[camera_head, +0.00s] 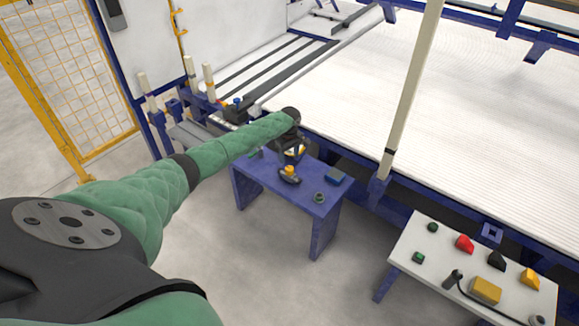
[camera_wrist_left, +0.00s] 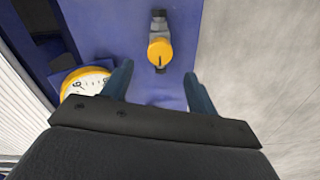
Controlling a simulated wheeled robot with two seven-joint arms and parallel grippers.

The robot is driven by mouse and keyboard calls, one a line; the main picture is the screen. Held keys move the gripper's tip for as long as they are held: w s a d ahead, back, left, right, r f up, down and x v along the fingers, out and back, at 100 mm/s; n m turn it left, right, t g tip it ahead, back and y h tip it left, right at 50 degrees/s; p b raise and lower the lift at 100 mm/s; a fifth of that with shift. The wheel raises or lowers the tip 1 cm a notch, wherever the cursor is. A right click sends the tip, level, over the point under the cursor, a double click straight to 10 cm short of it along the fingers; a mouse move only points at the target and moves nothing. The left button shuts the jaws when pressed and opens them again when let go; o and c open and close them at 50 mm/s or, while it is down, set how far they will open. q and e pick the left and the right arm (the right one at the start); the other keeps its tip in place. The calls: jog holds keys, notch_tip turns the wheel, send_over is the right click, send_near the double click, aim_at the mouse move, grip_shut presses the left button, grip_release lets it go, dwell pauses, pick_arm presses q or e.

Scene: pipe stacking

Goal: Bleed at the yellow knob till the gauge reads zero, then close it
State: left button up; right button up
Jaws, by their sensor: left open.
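The yellow knob (camera_head: 289,170) sits on a dark fitting on the small blue table. In the left wrist view the yellow knob (camera_wrist_left: 160,52) lies ahead of my fingers, in line with the gap between them, and nothing touches it. The gauge (camera_wrist_left: 86,84) has a yellow rim and a white face, partly covered by my left finger, so its reading cannot be told. In the head view the gauge (camera_head: 298,151) is mostly hidden behind my gripper. My left gripper (camera_wrist_left: 160,88) is open and empty above the table. My right gripper is not in view.
The blue table (camera_head: 318,221) also carries a round dark fitting (camera_head: 319,197) and a blue block (camera_head: 337,177). A white table (camera_head: 412,250) with coloured buttons stands at the right. A large white slatted bed (camera_head: 350,100) lies behind. Grey floor is clear in front.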

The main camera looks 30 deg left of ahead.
aim_at(289, 168)
pick_arm(q)
notch_tip(289, 168, down, 6)
jog(key=shift+r+p, duration=0.15)
jog(key=shift+p, duration=0.25)
jog(key=shift+f, duration=0.55)
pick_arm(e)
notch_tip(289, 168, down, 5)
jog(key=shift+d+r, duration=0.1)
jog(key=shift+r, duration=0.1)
pick_arm(q)
jog(key=shift+c, duration=1.3)
jog(key=c, duration=0.7)
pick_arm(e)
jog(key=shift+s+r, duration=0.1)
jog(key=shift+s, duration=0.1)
